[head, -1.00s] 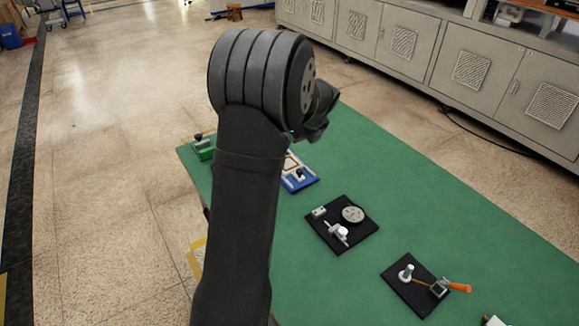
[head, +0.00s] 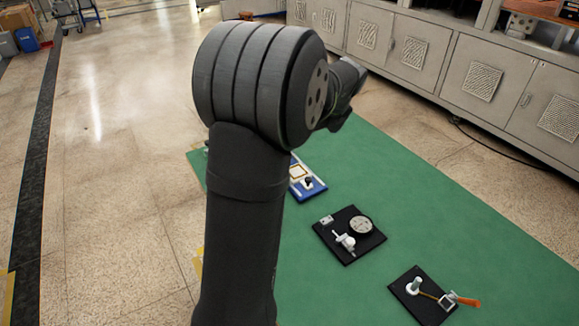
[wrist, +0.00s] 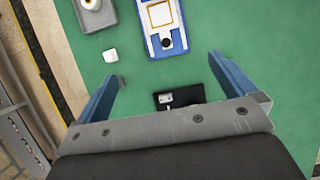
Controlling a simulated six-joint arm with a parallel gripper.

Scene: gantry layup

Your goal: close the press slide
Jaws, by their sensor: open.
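I cannot tell for sure which fixture is the press slide. A blue base with a white framed plate and a black knob (head: 307,182) lies on the green table, partly behind my arm. It also shows at the top of the wrist view (wrist: 163,28), with its knob towards me. My gripper (wrist: 165,68) is open and empty, its two blue fingers spread wide above the table. The blue base lies ahead of the fingertips, apart from them. In the head view my arm hides the gripper's fingers.
A black plate with a disc and white knob (head: 348,235) stands mid-table. A black plate with a post and orange handle (head: 430,295) is nearer. The wrist view shows a small white block (wrist: 110,56) and a grey fixture (wrist: 95,12). Bare green table (head: 440,215) lies right.

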